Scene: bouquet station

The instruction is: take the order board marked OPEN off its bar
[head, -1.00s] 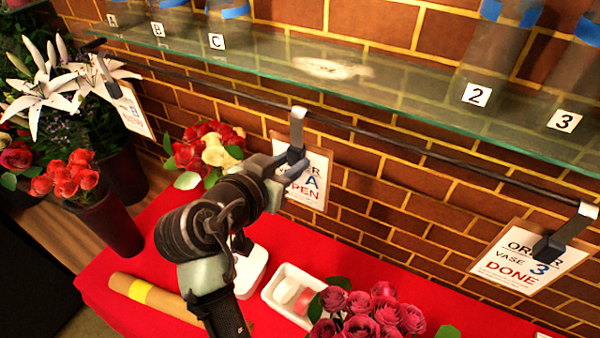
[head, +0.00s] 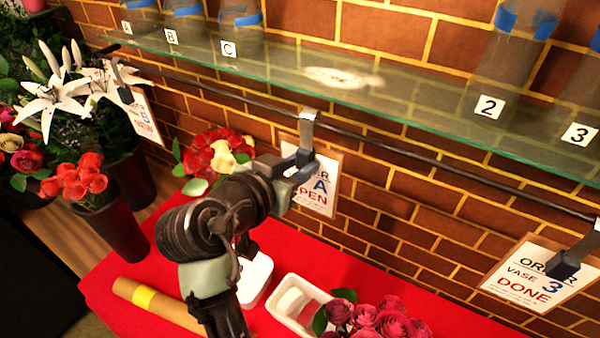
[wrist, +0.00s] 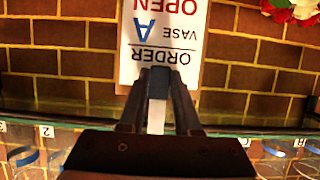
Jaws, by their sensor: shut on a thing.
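The order board marked OPEN, for vase A, (head: 325,190) is a white card on a brown backing. It hangs from a grey hook (head: 309,125) at the dark bar (head: 410,150) under the glass shelf. My gripper (head: 302,160) is shut on the dark block at the hook's lower end, at the board's top edge, and hides part of the card. In the wrist view the board (wrist: 162,45) appears upside down, with the fingers (wrist: 158,78) closed around the block. I cannot tell whether the hook's top still rests on the bar.
A board marked DONE for vase 3 (head: 535,275) hangs at the right, and a vase B board (head: 143,118) at the left. The glass shelf (head: 400,95) with glass vases is just above. Below are a red table (head: 110,275), a white tray (head: 287,312) and roses (head: 375,318).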

